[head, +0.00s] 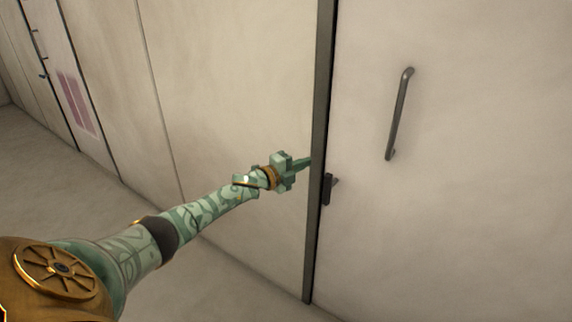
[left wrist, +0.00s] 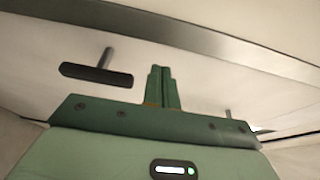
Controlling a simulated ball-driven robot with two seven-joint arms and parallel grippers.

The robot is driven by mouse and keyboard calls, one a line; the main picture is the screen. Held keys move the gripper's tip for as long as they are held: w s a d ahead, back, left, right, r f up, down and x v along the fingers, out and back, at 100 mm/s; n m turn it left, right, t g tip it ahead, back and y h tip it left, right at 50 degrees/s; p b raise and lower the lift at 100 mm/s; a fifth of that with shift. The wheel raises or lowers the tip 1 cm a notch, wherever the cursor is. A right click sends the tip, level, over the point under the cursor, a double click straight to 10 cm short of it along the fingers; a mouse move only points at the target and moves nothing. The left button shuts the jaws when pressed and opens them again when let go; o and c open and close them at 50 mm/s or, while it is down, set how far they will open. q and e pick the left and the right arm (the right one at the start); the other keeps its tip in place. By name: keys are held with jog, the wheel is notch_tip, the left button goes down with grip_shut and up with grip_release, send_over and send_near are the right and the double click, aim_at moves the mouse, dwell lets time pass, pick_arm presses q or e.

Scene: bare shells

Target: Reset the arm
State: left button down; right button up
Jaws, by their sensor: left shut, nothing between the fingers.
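My left arm reaches in from the lower left of the head view. Its green left gripper (head: 304,162) is shut and empty, with the fingertips close to the dark door frame edge (head: 320,120). I cannot tell whether they touch it. In the left wrist view the two fingers (left wrist: 161,72) are pressed together, with nothing between them. My right gripper is in neither view.
A pale door (head: 470,180) fills the right, with a long bar handle (head: 399,115) and a small dark lever (head: 327,190). A dark lever (left wrist: 95,74) also shows in the left wrist view. Pale wall panels (head: 225,80) run left; the floor (head: 50,180) there is clear.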

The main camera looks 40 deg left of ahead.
pick_arm(q)
jog(key=s, duration=0.1)
jog(key=s+a, duration=0.2)
jog(key=s, duration=0.1)
jog(key=shift+a+r, duration=0.15)
jog(key=shift+a, duration=0.1)
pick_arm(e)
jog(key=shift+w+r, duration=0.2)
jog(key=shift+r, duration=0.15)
pick_arm(q)
jog(key=shift+s, duration=0.1)
